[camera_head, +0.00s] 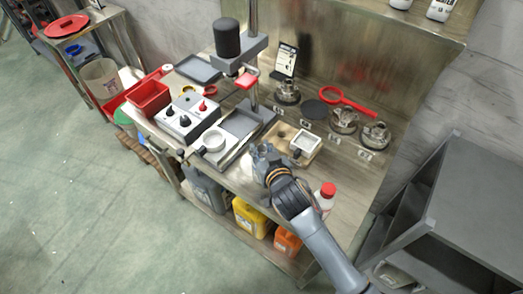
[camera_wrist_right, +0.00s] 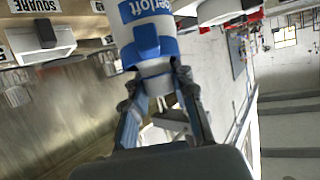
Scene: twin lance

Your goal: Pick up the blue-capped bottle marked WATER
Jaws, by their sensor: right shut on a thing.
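My right gripper (camera_head: 262,158) reaches over the front edge of the bench, its arm coming in from the lower right. In the right wrist view the gripper (camera_wrist_right: 160,95) is shut on a white bottle (camera_wrist_right: 128,52) with blue parts and blue lettering. The fingertips are at its narrow end; the far end runs out of the picture. The word WATER cannot be read on it. In the head view the gripper hides most or all of this bottle. A white bottle with a red cap (camera_head: 325,194) stands beside my right forearm. My left gripper is not in view.
The metal bench holds a red bin (camera_head: 148,97), a control box (camera_head: 187,117), a white square tray (camera_head: 303,143), a red ring with a handle (camera_head: 346,100) and several metal burners (camera_head: 375,136). Yellow (camera_head: 251,217) and orange (camera_head: 287,242) jugs stand below. Grey shelving (camera_head: 470,205) stands at right.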

